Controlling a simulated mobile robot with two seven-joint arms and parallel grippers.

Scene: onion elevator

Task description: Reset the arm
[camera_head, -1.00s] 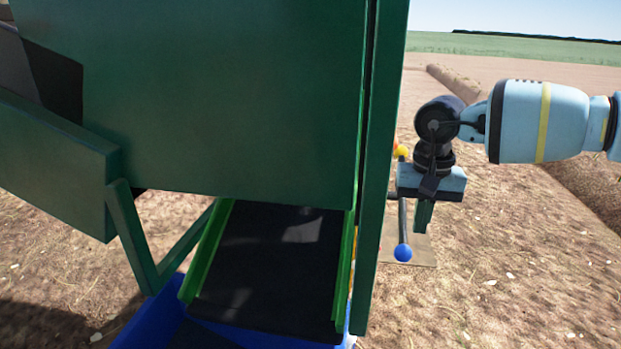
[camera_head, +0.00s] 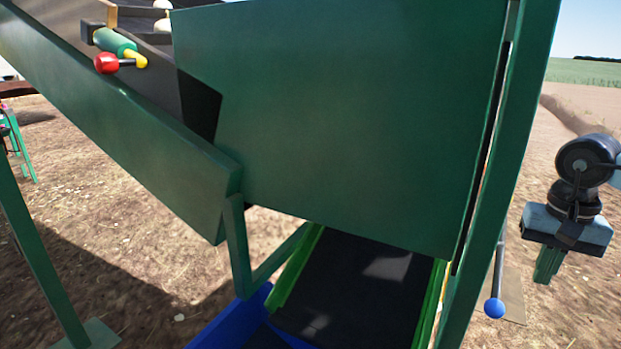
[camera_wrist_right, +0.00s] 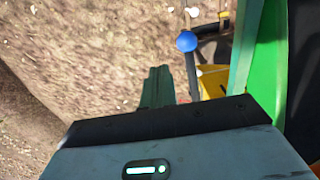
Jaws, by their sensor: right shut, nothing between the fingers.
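My right gripper (camera_head: 548,265) hangs at the right of the head view, to the right of the green machine, with its fingers pointing down. It is shut and empty. In the right wrist view its green fingers (camera_wrist_right: 157,88) lie together. A lever with a blue ball knob (camera_head: 494,308) stands left of and below the fingers, apart from them. The blue knob also shows in the right wrist view (camera_wrist_right: 186,41), just right of the fingertips. My left gripper is not in view.
The green machine housing (camera_head: 340,120) fills the middle. A black conveyor belt (camera_head: 350,290) runs down to a blue bin (camera_head: 228,325). A red-knobbed lever (camera_head: 107,63) sits at upper left. Open soil lies to the right and left.

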